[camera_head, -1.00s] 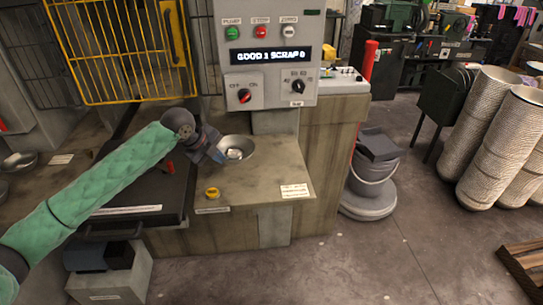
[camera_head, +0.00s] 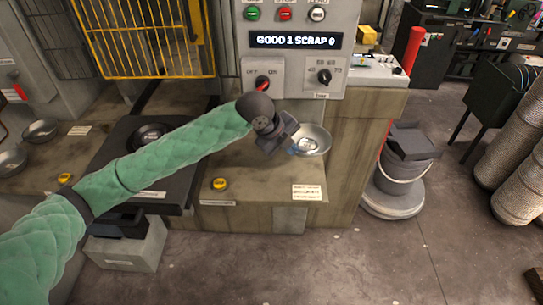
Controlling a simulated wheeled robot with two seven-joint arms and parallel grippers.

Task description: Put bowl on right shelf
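The shiny metal bowl (camera_head: 318,138) is at the right end of the right shelf (camera_head: 255,184), below the control panel. It looks held over the shelf; I cannot tell whether its underside touches. My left gripper (camera_head: 293,147) reaches in from the left and is shut on the bowl's left rim. The fingertips are small and partly hidden by the dark gripper body. My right gripper is not in view.
A yellow button (camera_head: 219,184) and a white label (camera_head: 309,192) are on the shelf. The control panel (camera_head: 294,45) stands behind. Other metal bowls (camera_head: 40,130) sit on the left. A dark round fixture (camera_head: 150,133) lies beyond my arm. A grey bin (camera_head: 405,165) stands right.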

